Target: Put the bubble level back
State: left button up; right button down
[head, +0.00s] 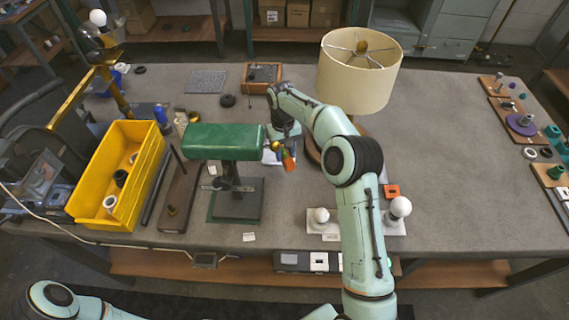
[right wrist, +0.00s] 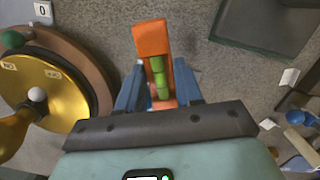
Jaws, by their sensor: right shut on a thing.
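The bubble level is an orange block with green vials in the right wrist view (right wrist: 152,42). In the head view its orange end (head: 289,162) shows just right of the green-shaded lamp (head: 225,141). My right gripper (right wrist: 158,88) is shut on the level, with a blue-grey finger on each side of it. In the head view this gripper (head: 284,148) is over the middle of the table, partly hidden by its own arm. Whether the level touches the table is hard to tell. My left gripper is out of view; only part of that arm shows at bottom left.
A lamp with a cream shade (head: 352,85) stands right of the gripper, its brass base (right wrist: 50,88) close by in the wrist view. A yellow bin (head: 93,172) is at left. A white stand with bulbs (head: 358,226) is near the front edge. The table's right middle is clear.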

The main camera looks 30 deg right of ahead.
jog(key=shift+w+f, duration=0.15)
jog(key=shift+f, duration=0.35)
send_over(284, 170)
notch_tip(284, 170, down, 4)
jog(key=shift+f, duration=0.45)
jog(key=shift+f, duration=0.1)
jog(key=shift+f, duration=0.3)
jog(key=c, duration=0.7)
grip_release()
jog(key=shift+c, duration=0.2)
